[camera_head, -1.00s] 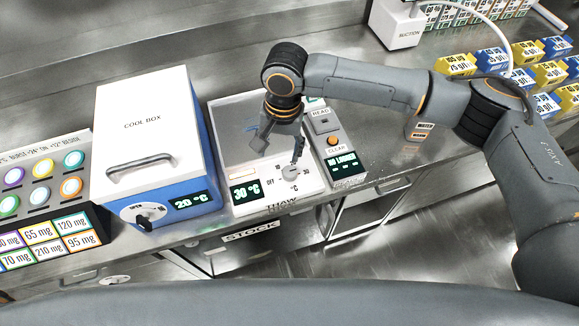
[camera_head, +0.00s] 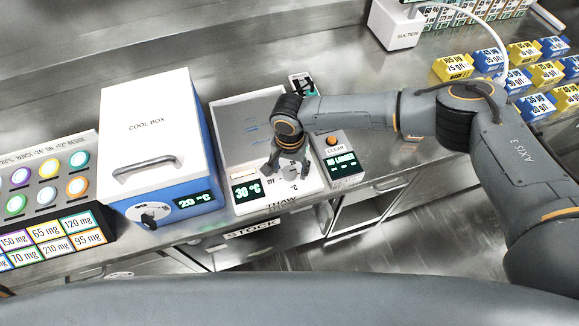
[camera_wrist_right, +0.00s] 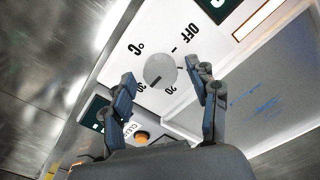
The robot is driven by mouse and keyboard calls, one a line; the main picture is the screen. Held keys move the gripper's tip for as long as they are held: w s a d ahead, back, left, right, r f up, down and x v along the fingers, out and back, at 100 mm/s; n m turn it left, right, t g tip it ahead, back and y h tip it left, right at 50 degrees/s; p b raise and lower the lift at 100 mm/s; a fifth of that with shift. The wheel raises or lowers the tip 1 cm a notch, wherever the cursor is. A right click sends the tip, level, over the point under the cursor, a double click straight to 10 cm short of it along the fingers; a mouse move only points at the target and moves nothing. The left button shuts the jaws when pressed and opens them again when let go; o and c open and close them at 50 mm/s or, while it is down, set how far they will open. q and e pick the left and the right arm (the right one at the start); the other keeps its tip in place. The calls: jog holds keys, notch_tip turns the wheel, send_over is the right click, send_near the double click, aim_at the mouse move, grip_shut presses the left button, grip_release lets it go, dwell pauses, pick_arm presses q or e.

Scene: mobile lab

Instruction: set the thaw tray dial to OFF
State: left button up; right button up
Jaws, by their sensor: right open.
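The white thaw tray (camera_head: 244,210) stands right of the cool box; its display (camera_head: 246,191) reads 30 °C. Its round grey dial (camera_wrist_right: 160,70) shows in the right wrist view, with its dark mark toward the 30 side of the scale; OFF is printed on the far side from 30. My right gripper (camera_head: 290,174) is above the tray's front panel, fingers down. In the right wrist view my right gripper (camera_wrist_right: 166,78) is open, with a finger on either side of the dial; no contact is visible. In the head view the gripper partly covers the dial. My left gripper is not in view.
The cool box (camera_head: 150,135) stands close on the left, its display at 20 °C. A grey unit with an orange CLEAR button (camera_head: 332,140) is close on the right. Several blue and yellow boxes (camera_head: 505,70) are farther right. Bare steel counter (camera_head: 400,160) lies between.

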jog(key=shift+f, duration=0.5)
jog(key=shift+c, duration=0.3)
